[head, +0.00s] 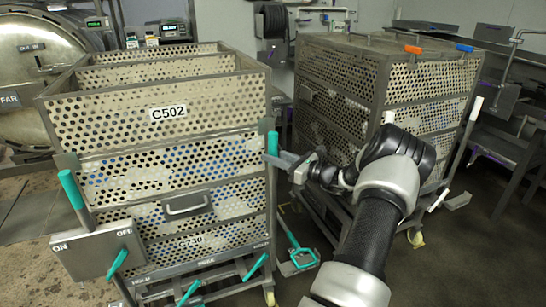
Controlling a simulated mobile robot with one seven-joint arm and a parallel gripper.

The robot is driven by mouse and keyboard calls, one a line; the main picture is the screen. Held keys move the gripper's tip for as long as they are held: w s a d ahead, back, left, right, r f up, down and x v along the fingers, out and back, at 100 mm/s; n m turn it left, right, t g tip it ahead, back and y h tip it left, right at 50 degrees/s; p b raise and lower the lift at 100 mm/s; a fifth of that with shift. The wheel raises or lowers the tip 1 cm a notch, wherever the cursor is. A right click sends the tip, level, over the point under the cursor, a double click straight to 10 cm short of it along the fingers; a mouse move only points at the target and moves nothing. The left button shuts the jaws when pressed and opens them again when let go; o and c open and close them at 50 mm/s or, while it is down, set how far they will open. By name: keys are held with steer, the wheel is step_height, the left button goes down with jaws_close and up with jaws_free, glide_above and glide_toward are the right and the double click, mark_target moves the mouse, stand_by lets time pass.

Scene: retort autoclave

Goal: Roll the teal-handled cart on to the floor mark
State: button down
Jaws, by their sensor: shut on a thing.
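The fingertips are small and partly hidden. I cannot make out a clear floor mark in this view.
A second cart with baskets (385,85) and white-tipped handles stands close at the right. A teal tool (300,250) lies on the floor between the carts. A round steel retort (40,75) is at the left. Open floor shows at the far left and lower right.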

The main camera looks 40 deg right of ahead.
steer(key=shift+s+a+f, duration=0.2)
steer(key=shift+a+f, duration=0.1)
steer(key=shift+a, duration=0.1)
steer(key=c, duration=1.6)
jaws_free()
steer(key=shift+a+r, duration=0.1)
steer(key=shift+o, duration=0.8)
steer(key=shift+w+r, duration=0.1)
steer(key=v, duration=1.7)
steer(key=shift+d, duration=0.2)
steer(key=shift+r, duration=0.1)
